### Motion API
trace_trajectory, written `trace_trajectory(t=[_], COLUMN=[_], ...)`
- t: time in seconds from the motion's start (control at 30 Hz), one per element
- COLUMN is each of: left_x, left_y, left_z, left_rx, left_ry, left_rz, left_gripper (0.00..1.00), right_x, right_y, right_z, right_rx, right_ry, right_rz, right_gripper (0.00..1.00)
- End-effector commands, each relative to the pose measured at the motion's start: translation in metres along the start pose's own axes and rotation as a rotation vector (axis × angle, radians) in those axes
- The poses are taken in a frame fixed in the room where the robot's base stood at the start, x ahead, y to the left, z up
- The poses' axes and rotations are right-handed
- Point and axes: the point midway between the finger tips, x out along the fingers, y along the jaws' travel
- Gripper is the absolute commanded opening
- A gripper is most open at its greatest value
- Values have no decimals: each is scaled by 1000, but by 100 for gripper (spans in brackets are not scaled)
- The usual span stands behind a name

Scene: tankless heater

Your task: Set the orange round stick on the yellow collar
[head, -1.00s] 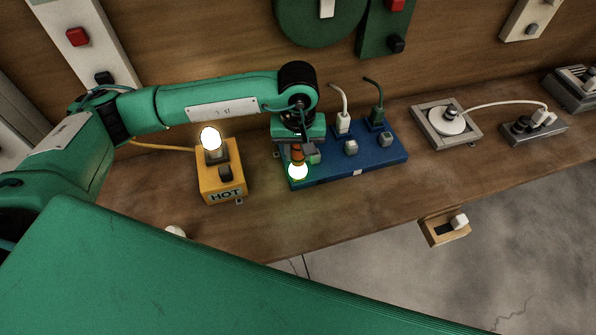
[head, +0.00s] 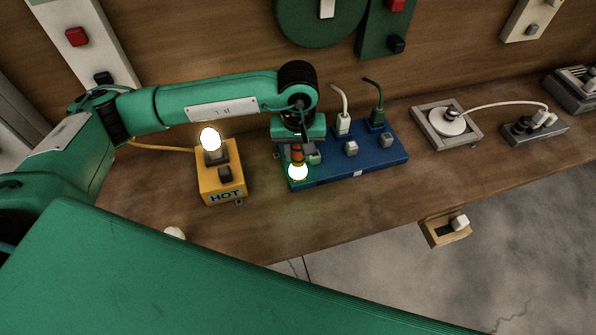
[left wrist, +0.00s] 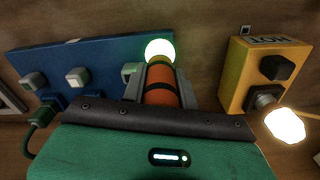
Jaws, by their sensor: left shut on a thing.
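The orange round stick (head: 297,152) has dark bands and is upright between the fingers of my left gripper (head: 299,148). In the left wrist view the left gripper (left wrist: 160,90) is shut on the stick (left wrist: 162,85), with a finger on each side. A glowing round bulb (left wrist: 159,49) shows at the stick's far end, by the left end of the blue strip. I cannot make out a separate yellow collar; a yellow box (head: 221,184) marked HOT, with a grey socket and lit bulb, stands left of the gripper. My right gripper is not in view.
The blue strip (head: 340,174) carries grey switches and two plugs, white (head: 343,122) and green (head: 377,116). A grey plate with a round white socket (head: 448,121) stands to the right. Bare wooden bench (head: 275,222) lies in front of the strip.

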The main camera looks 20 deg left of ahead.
Motion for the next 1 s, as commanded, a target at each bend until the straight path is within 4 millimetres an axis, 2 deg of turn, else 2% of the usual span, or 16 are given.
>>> trace_trajectory(t=[0.7,1.0], left_x=[-59,-65], left_y=[0,0], left_z=[0,0], left_rx=[0,0], left_ry=[1,1], left_rz=[1,0], left_gripper=[0,0], right_x=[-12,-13], right_y=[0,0], right_z=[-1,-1], right_rx=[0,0], right_ry=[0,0], right_rz=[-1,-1], right_gripper=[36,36])
